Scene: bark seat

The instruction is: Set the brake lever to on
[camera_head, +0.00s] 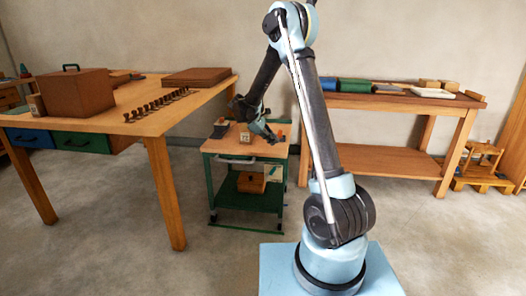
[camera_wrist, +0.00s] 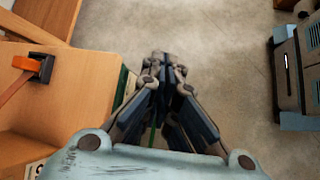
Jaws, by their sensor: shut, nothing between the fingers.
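My gripper (camera_head: 266,131) is over the right side of the small green wheeled cart's wooden top (camera_head: 225,146). In the wrist view my gripper (camera_wrist: 166,62) is shut and empty, with grey floor beyond its fingertips. The cart's wooden top (camera_wrist: 60,115) lies to its left there. A black bracket with an orange bar (camera_wrist: 38,68) sits on that top, apart from the fingers. I cannot tell for sure whether this is the brake lever, nor read its setting. My arm hides part of the cart's right side in the head view.
A long wooden bench (camera_head: 110,118) with a brown box (camera_head: 75,93) stands at the left. Another bench (camera_head: 400,102) stands at the back right. The cart has a pale front handle (camera_head: 237,161) and a box (camera_head: 250,183) on its shelf. Floor between the left bench and cart is clear.

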